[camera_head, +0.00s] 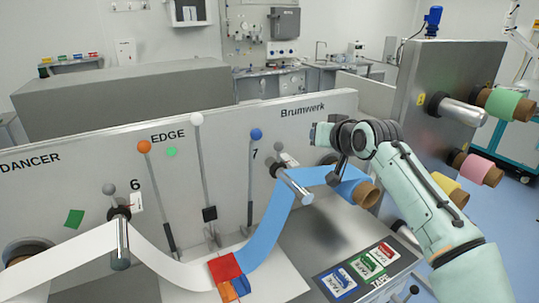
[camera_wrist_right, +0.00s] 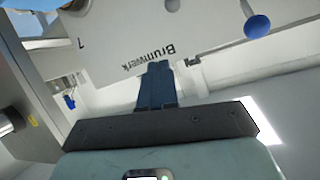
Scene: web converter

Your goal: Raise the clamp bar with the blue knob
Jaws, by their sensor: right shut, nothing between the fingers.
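The blue knob (camera_head: 256,134) tops a thin upright grey rod (camera_head: 252,175) in front of the white panel, close to the number 7. The rod's lower end is near the blue web (camera_head: 268,228). Which part is the clamp bar itself is hard to tell. The blue knob also shows at the upper right of the right wrist view (camera_wrist_right: 257,26). My right gripper (camera_head: 337,178) is to the right of the knob, apart from it, near the panel's right end. Its dark fingers (camera_wrist_right: 157,68) are together and empty. My left gripper is not in view.
An orange knob (camera_head: 144,147) and a white knob (camera_head: 196,119) top other rods to the left. A metal roller (camera_head: 294,184) juts out between the blue knob and my right gripper. Blue web runs to a cardboard core (camera_head: 364,194). Labelled cards (camera_head: 338,283) lie below.

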